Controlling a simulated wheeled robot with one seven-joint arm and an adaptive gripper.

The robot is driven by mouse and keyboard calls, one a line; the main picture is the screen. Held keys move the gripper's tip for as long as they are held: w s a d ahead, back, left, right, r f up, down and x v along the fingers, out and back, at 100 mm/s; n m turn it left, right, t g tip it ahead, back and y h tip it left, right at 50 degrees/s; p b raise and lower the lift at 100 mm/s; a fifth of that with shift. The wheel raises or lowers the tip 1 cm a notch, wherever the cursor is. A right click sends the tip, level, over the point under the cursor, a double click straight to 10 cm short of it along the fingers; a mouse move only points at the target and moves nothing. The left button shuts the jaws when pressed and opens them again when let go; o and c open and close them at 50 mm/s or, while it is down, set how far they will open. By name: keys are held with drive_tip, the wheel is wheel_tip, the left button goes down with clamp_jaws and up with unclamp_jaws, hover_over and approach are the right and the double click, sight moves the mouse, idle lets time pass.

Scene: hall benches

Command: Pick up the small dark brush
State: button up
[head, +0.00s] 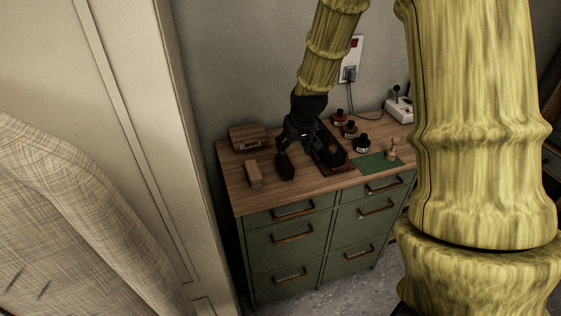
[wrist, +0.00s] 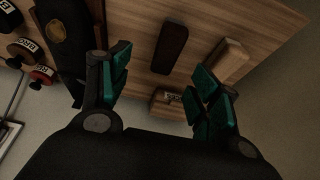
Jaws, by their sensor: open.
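The small dark brush (wrist: 170,48) lies on the wooden top of the cabinet. In the wrist view it is a long dark block, seen beyond the fingertips and between their lines. In the head view it shows as a dark shape (head: 286,171) near the front edge, just left of and below my gripper (head: 303,150). My gripper is open and empty, with teal pads facing each other in the wrist view (wrist: 165,84). It is above the cabinet top, apart from the brush. The gripper partly hides the back of the brush in the head view.
A light brown block (head: 254,173) lies left of the brush, with a brown box (head: 248,138) behind. Beyond are several labelled bottles (head: 361,144), a green mat (head: 376,164) and a wooden stamp (head: 392,150).

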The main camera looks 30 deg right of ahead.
sight(285, 162)
drive_tip(key=shift+w+f, duration=0.1)
drive_tip(key=shift+f, duration=0.35)
drive_tip(key=f, duration=0.1)
drive_tip(key=w, duration=0.1)
drive_tip(key=w+f, duration=0.1)
drive_tip(key=shift+a+f+p, duration=0.25)
drive_tip(key=shift+f+p, duration=0.1)
drive_tip(key=shift+d+f, duration=0.1)
drive_tip(key=shift+f, duration=0.45)
drive_tip(key=shift+a+p+x, duration=0.2)
drive_tip(key=shift+p+x, duration=0.95)
drive_tip(key=shift+x, duration=0.95)
drive_tip(key=shift+w+d+f, duration=0.1)
drive_tip(key=shift+w+f, duration=0.25)
drive_tip(key=shift+f, duration=0.15)
drive_tip(key=shift+f, duration=0.25)
drive_tip(key=c, duration=1.1)
